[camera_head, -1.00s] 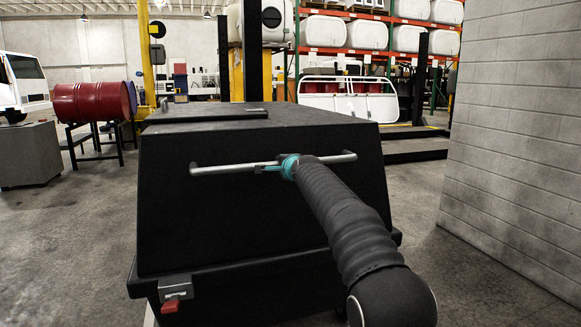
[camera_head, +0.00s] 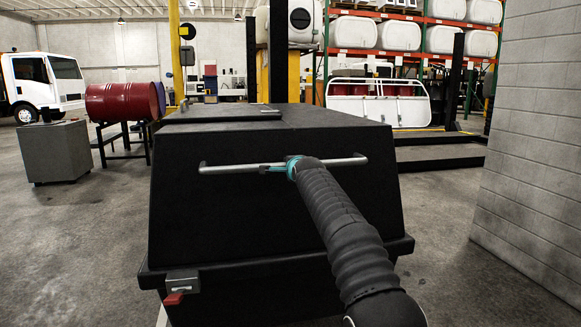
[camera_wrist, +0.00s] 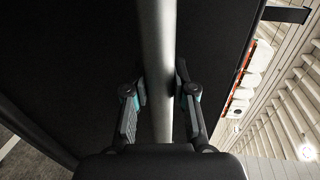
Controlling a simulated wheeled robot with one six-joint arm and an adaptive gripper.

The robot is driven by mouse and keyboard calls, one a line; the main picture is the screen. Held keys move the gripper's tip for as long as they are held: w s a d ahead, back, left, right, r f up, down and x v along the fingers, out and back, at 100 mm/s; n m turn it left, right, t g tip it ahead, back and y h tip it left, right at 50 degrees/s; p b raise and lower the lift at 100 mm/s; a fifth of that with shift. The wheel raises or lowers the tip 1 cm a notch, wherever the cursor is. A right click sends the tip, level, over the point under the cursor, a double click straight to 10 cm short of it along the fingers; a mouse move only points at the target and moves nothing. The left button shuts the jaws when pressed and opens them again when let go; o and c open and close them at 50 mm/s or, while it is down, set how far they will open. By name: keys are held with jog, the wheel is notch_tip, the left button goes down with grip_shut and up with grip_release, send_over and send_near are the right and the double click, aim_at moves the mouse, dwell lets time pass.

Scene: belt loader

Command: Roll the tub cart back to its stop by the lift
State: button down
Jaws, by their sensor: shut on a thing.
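The tub cart (camera_head: 265,212) is a black, lidded box with a sloped front face, standing just ahead of me. A metal bar handle (camera_head: 230,169) runs across its front. My gripper (camera_head: 292,167) is shut on this handle, right of its middle. In the wrist view the two fingers of my gripper (camera_wrist: 160,105) sit on either side of the bar (camera_wrist: 158,60). A red pedal or latch (camera_head: 173,299) shows at the cart's lower left. The cart's wheels are hidden. Yellow and black lift posts (camera_head: 277,55) stand beyond the cart. I cannot make out the stop.
A grey block wall (camera_head: 535,150) stands close on the right. A low dark platform (camera_head: 440,155) lies behind it to the right. On the left are a grey block (camera_head: 55,152), a red drum (camera_head: 122,101) on a stand, and a white truck (camera_head: 42,85). Floor between is clear.

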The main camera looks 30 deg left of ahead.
jog(key=c, duration=0.9)
grip_release()
jog(key=shift+r, duration=0.1)
jog(key=shift+v, duration=5.95)
